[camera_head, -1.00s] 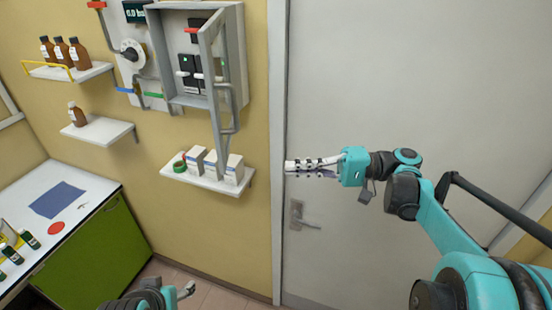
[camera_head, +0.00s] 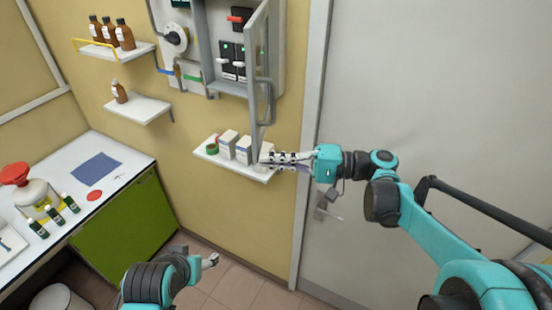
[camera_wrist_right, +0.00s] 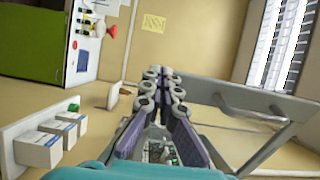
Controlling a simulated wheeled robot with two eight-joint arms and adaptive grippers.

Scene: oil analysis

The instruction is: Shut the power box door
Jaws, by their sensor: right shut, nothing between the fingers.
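The grey power box (camera_head: 210,88) hangs on the yellow wall at the top of the head view. Its door (camera_head: 258,60) stands open, swung out and seen nearly edge-on, with a bar handle (camera_head: 270,100) on its right face. The door and handle also show on the right of the right wrist view (camera_wrist_right: 225,85). My right gripper (camera_head: 264,158) is shut and empty, its tips by the door's lower end in the head view; I cannot tell whether they touch. My left gripper (camera_head: 211,261) is low at the bottom, its jaws unclear.
A small shelf (camera_head: 262,178) with white boxes (camera_head: 244,150) is just behind my right gripper. Other wall shelves hold brown bottles (camera_head: 124,35). A white-topped green cabinet (camera_head: 125,225) stands left. A grey room door (camera_head: 420,90) fills the right side.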

